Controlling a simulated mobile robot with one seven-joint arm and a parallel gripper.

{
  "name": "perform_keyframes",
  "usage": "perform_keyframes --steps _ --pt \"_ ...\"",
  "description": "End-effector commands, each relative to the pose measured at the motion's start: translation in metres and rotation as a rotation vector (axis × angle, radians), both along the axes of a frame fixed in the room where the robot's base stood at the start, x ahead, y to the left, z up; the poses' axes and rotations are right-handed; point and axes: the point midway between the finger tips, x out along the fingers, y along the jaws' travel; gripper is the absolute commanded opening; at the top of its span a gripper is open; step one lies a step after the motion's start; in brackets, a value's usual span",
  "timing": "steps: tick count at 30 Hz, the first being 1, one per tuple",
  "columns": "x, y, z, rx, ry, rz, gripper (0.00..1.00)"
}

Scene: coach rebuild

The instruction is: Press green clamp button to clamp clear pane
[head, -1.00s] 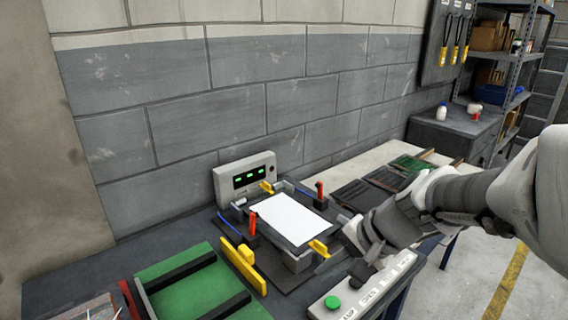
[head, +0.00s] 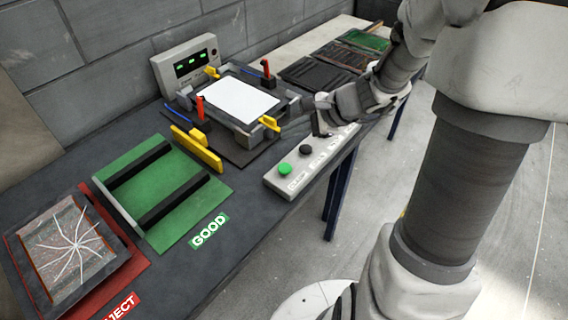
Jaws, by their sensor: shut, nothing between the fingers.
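The green clamp button (head: 285,169) is on the left end of a light grey control box (head: 279,184) at the bench's front edge. A black button (head: 306,150) sits beside it. The pane (head: 238,100) shows as a bright white rectangle lying in the dark clamp fixture (head: 248,133), with yellow pads and red-handled clamps around it. I cannot tell whether the clamps grip it. My gripper (head: 318,128) is shut and empty, over the far right part of the control box, apart from the green button. Its fingertips are partly hard to make out.
A grey display box (head: 190,64) with green lights stands behind the fixture. A green GOOD tray (head: 170,215) with black bars and a red reject tray (head: 127,272) holding a cracked pane (head: 70,245) lie left. Dark racks (head: 318,73) stand beyond. The bench before the GOOD tray is clear.

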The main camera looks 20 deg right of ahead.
Motion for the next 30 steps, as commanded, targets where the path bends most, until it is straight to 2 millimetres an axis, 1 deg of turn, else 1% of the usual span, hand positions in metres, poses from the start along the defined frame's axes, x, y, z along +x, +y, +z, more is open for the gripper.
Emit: perform_keyframes --steps 5,8,14,21,25,30 --pt "0.0 0.0 -0.004 -0.001 0.0 0.001 0.0" --pt "0.0 0.0 -0.011 -0.001 0.0 0.001 0.0" --pt "0.0 0.0 -0.034 0.0 0.001 0.002 0.0" --pt "0.0 0.0 -0.07 -0.001 0.0 0.001 0.0" --pt "0.0 0.0 -0.082 -0.002 -0.001 0.003 0.0" --pt "0.0 0.0 -0.089 -0.002 -0.001 0.003 0.0"
